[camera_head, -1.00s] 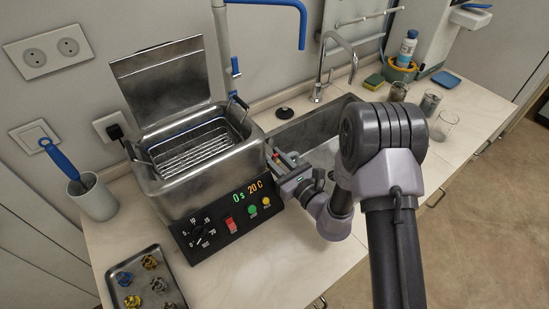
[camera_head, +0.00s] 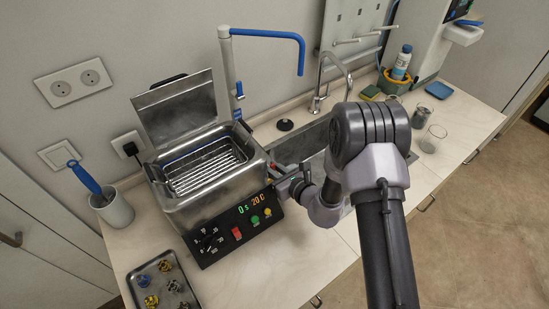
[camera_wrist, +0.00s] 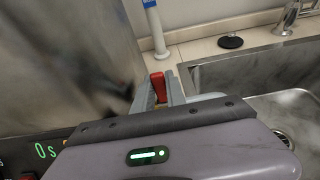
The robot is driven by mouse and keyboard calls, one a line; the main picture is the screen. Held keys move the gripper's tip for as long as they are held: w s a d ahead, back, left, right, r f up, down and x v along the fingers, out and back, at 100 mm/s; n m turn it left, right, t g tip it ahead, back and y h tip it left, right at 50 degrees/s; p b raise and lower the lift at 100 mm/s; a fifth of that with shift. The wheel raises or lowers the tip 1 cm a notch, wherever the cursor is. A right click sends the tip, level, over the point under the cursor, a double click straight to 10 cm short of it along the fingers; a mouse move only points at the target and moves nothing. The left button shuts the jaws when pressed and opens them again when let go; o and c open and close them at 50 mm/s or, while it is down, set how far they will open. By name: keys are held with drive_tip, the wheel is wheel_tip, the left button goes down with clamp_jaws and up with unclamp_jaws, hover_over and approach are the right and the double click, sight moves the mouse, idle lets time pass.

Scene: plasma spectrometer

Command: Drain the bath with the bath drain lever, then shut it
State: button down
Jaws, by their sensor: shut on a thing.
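The ultrasonic bath (camera_head: 222,186) is a steel box with its lid raised and a wire basket inside; its front panel reads 0 s and 20 C. My gripper (camera_head: 281,172) is at the bath's right side, beside the sink. In the wrist view, the red drain lever (camera_wrist: 158,86) stands between the fingers of my gripper (camera_wrist: 161,97), which are shut on it. The bath's steel side (camera_wrist: 75,60) fills the left of that view. The drain outlet is hidden. I cannot tell how far the lever is turned, nor the liquid level.
The sink (camera_head: 310,140) lies right of the bath, with a steel tap (camera_head: 322,80) and a black plug (camera_head: 285,125) behind it. A blue-topped tap (camera_head: 265,36) rises behind the bath. A tray of fittings (camera_head: 162,285) and a brush holder (camera_head: 115,208) stand left. Glass beakers stand right.

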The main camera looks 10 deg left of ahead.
drive_tip(key=shift+w, duration=0.1)
idle(0.3)
drive_tip(key=c, duration=1.6)
unclamp_jaws()
drive_tip(key=shift+c, duration=0.2)
drive_tip(key=p+v, duration=0.1)
drive_tip(key=v, duration=1.6)
drive_tip(key=shift+r, duration=0.4)
